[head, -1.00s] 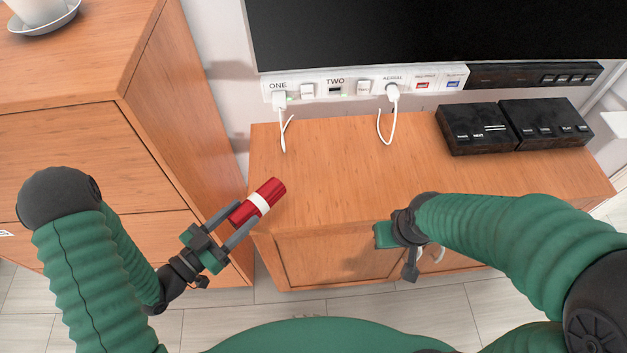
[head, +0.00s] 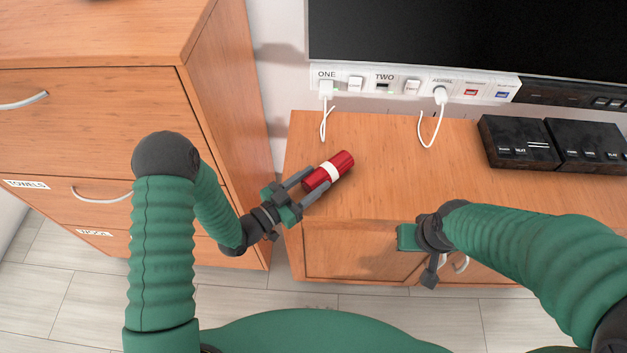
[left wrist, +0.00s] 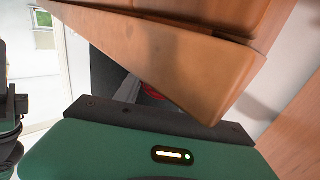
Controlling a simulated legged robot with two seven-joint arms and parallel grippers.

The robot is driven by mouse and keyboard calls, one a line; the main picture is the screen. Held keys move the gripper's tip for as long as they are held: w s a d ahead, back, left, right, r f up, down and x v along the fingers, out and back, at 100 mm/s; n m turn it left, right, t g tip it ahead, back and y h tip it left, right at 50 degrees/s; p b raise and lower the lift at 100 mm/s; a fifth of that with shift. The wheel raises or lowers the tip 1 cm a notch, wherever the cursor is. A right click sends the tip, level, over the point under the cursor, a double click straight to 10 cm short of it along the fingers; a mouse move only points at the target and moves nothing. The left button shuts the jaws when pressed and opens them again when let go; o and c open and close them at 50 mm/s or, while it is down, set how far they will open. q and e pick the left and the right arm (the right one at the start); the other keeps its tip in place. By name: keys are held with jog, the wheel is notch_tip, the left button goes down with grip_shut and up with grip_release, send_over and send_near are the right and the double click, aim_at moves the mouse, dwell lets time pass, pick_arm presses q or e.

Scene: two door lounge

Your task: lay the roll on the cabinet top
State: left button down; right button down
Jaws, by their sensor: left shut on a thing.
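The roll (head: 341,163) is a red cylinder with a white band. My left gripper (head: 316,181) is shut on its near-left end. In the head view the roll lies over the left part of the low wooden cabinet's top (head: 390,180); I cannot tell whether it touches. In the left wrist view a small red patch (left wrist: 152,91) shows behind a wooden corner (left wrist: 185,70), which hides most of that view. My right gripper (head: 420,247) is in front of the cabinet's doors, pointing down; its fingers do not show clearly.
A taller drawer cabinet (head: 215,100) with labelled drawers stands close on the left. Two black boxes (head: 515,142) sit on the low cabinet's right part. White cables (head: 437,118) hang from a socket strip (head: 400,86) below a dark screen (head: 450,40). The top's middle is clear.

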pick_arm(q)
jog(key=c, duration=0.7)
grip_release()
jog(key=shift+a, duration=0.2)
jog(key=shift+d, duration=0.75)
jog(key=v, duration=1.2)
jog(key=shift+a+r, duration=0.15)
jog(key=shift+a, duration=0.1)
jog(key=shift+s+a, duration=0.1)
